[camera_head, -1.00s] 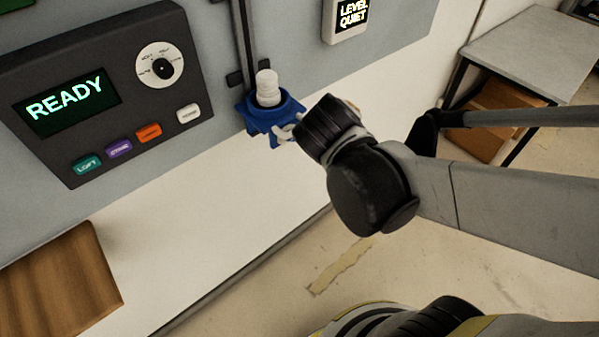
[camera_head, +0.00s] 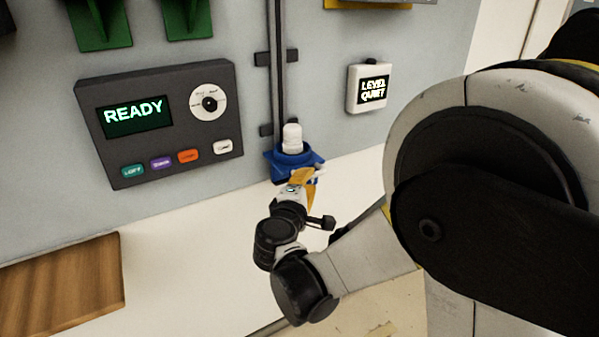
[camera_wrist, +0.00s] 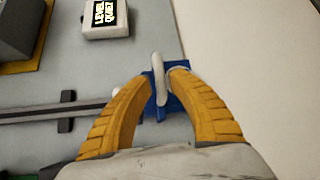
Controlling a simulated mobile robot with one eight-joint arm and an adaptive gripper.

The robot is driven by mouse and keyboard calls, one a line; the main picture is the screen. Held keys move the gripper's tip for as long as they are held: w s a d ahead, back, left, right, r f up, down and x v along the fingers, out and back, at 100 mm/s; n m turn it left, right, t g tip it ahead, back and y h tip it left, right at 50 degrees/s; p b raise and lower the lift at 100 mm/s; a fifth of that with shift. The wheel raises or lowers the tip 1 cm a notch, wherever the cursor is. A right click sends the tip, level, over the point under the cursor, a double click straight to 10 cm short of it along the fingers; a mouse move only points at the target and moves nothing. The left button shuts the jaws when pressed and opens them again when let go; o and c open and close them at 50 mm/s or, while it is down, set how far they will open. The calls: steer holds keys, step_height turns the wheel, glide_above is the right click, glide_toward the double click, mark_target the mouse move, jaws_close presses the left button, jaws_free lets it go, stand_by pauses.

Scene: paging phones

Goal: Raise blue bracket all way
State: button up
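The blue bracket (camera_head: 284,172) is at the low end of a dark vertical rail (camera_head: 278,70) on the grey wall panel. A white cylindrical piece (camera_head: 292,138) stands upright in it. My gripper (camera_head: 318,172) is at the bracket's front, reaching up from below. Blue shows between and beside the tips. I cannot tell whether they press on it.
A dark control box (camera_head: 165,120) reading READY is to the left. A white box (camera_head: 368,86) reading LEVEL QUIET is right of the rail. Green brackets (camera_head: 101,24) are above. A wooden board (camera_head: 60,285) lies lower left. The rail above the bracket looks clear.

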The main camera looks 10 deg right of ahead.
steer(key=shift+x, duration=1.5)
jaws_close()
steer(key=shift+r, duration=0.1)
